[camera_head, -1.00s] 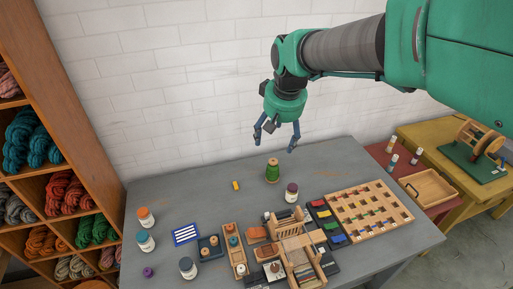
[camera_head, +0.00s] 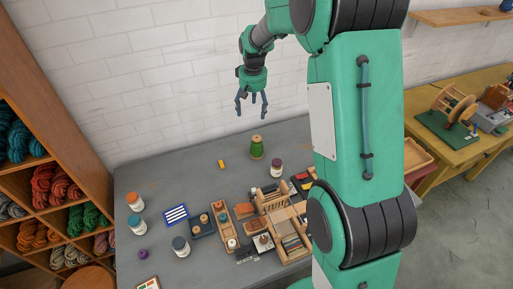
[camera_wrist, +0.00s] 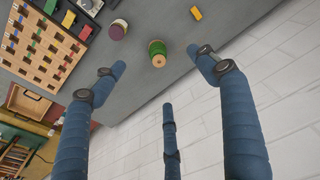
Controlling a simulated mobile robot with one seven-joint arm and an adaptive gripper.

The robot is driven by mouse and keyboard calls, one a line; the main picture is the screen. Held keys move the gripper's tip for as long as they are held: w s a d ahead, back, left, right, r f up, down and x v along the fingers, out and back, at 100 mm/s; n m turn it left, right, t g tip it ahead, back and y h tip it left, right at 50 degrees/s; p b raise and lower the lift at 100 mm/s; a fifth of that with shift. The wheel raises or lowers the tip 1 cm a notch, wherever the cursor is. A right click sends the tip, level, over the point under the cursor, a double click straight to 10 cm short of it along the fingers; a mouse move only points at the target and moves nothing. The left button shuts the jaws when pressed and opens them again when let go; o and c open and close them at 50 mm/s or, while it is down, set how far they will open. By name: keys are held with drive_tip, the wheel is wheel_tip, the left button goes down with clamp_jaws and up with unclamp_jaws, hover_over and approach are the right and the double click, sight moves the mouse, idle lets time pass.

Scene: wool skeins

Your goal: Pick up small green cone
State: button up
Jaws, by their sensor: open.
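The small green cone (camera_head: 256,148) stands upright near the back of the grey table, with a tan top. In the wrist view the green cone (camera_wrist: 157,50) shows from above, beyond the fingertips and between the two outer fingers. My gripper (camera_head: 252,106) is open and empty. It hangs in the air above the cone, near the white wall, and does not touch it. Its blue fingers (camera_wrist: 165,85) are spread wide in the wrist view.
A wooden loom (camera_head: 272,200) and several jars fill the front. The white brick wall (camera_head: 150,80) is close behind.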

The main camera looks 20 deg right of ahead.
drive_tip(key=w+d+f+g+p, duration=0.1)
drive_tip(key=w+d+f, duration=0.2)
drive_tip(key=w+f, duration=0.5)
drive_tip(key=p, duration=0.1)
hover_over(256, 138)
drive_tip(key=shift+g, duration=0.3)
wheel_tip(256, 138, down, 12)
drive_tip(key=shift+w+d+f, duration=0.1)
drive_tip(key=shift+w+f, duration=0.05)
drive_tip(key=shift+f, duration=0.35)
drive_tip(key=shift+f, duration=0.1)
drive_tip(key=shift+f, duration=4.15)
drive_tip(key=shift+f, duration=0.2)
drive_tip(key=shift+d+f+p, duration=0.15)
drive_tip(key=shift+f+p, duration=0.15)
drive_tip(key=shift+f, duration=2.15)
